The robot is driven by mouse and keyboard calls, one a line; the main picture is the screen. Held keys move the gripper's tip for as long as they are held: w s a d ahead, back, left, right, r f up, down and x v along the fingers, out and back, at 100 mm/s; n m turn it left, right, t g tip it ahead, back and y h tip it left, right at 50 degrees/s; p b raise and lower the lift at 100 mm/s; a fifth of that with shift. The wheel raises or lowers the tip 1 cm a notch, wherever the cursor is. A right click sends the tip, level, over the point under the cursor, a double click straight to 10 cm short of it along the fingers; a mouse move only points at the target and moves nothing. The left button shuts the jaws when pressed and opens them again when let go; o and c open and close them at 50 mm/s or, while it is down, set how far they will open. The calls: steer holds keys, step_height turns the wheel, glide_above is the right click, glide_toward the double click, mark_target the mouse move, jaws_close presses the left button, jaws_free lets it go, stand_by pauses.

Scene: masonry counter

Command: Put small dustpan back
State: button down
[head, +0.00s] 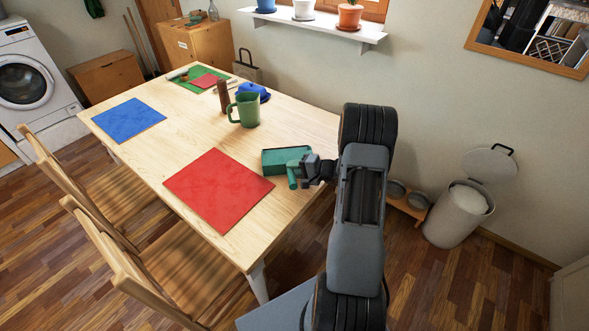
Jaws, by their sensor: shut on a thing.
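The small dustpan (285,160) is green with a stubby handle. It is at the right edge of the wooden table (275,128), right of the red mat; whether it touches the tabletop is hard to tell. My gripper (302,172) is at the dustpan's handle and is shut on it. My arm comes in from the right and hides part of the table edge behind it.
A red mat (218,190) lies left of the dustpan. A green pitcher (248,110), a brown cylinder (223,97) and a blue item (257,91) stand farther back. A blue mat (129,120) lies left. Chairs line the near side; an open bin (458,214) stands right.

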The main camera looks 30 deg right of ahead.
steer(key=c, duration=0.9)
jaws_free()
steer(key=shift+r+p, duration=0.1)
steer(key=shift+p, duration=0.2)
steer(key=b+v, duration=0.1)
steer(key=v, duration=1)
steer(key=s+a+r+n+g+h, duration=0.1)
steer(key=s+a+r+n+g, duration=0.2)
steer(key=a, duration=0.5)
steer(key=s+a+r+n+g, duration=0.1)
steer(key=a+r+n+g, duration=0.3)
steer(key=a, duration=0.3)
steer(key=s+a+r+n+h, duration=0.4)
steer(key=s+a+r+h, duration=0.2)
steer(key=s+h, duration=0.2)
steer(key=shift+s+a+g+h, duration=0.3)
steer(key=shift+s, duration=0.7)
